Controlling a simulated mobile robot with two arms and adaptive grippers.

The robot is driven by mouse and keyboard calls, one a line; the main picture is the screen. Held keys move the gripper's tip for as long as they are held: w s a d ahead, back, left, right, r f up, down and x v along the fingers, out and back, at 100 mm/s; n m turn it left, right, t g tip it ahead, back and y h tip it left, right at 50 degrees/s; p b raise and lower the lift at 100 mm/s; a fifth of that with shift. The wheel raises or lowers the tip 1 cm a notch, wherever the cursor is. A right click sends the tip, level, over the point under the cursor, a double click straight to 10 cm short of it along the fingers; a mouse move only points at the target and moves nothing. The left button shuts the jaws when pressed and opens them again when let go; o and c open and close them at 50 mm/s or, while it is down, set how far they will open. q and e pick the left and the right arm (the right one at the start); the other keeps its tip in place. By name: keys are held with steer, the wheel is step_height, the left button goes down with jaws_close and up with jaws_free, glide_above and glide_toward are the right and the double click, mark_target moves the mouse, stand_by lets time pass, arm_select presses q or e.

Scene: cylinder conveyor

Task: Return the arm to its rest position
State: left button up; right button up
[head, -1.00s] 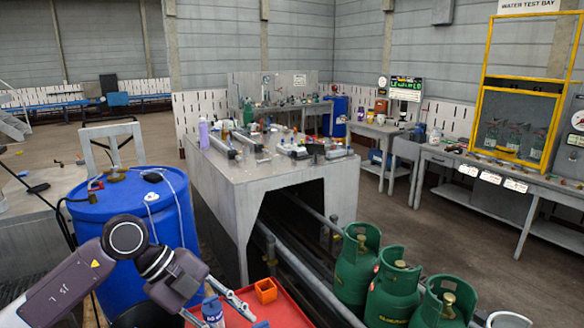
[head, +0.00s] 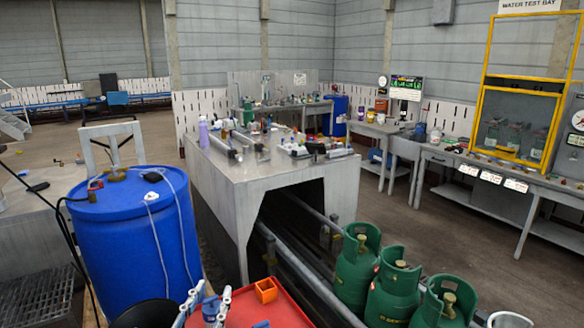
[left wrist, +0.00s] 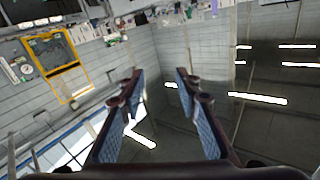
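My left gripper (head: 212,290) is at the bottom edge of the head view, with its two fingers pointing up. In the left wrist view its fingers (left wrist: 155,82) stand apart with nothing between them, so it is open and empty. Most of my left arm is out of the head view. My right gripper shows in neither view.
A blue drum (head: 135,235) stands left of the gripper. Green gas cylinders (head: 395,290) stand right, beside the grey conveyor housing (head: 240,190).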

arm_select(q)
steer(key=s+a+f+n+g+y, duration=0.1)
steer(key=s+a+f+g, duration=0.1)
steer(key=s+f+g, duration=0.45)
steer(key=s+a+f+n+g+y, duration=0.1)
steer(key=s+a+f+y, duration=0.2)
steer(key=f, duration=0.7)
steer(key=s+f+g+h, duration=0.1)
steer(key=s+f+g, duration=0.4)
steer(key=s, duration=0.5)
steer(key=s+f+g+h, duration=0.1)
steer(key=s+f+g, duration=0.1)
steer(key=s+f, duration=0.6)
steer(key=s+f+m+g+b, duration=0.1)
steer(key=s+f+g+b, duration=0.15)
steer(key=f, duration=2.25)
steer(key=s+a+f+b, duration=0.1)
steer(key=s+a+f, duration=0.1)
steer(key=s+f, duration=1.6)
steer(key=shift+s+a, duration=0.15)
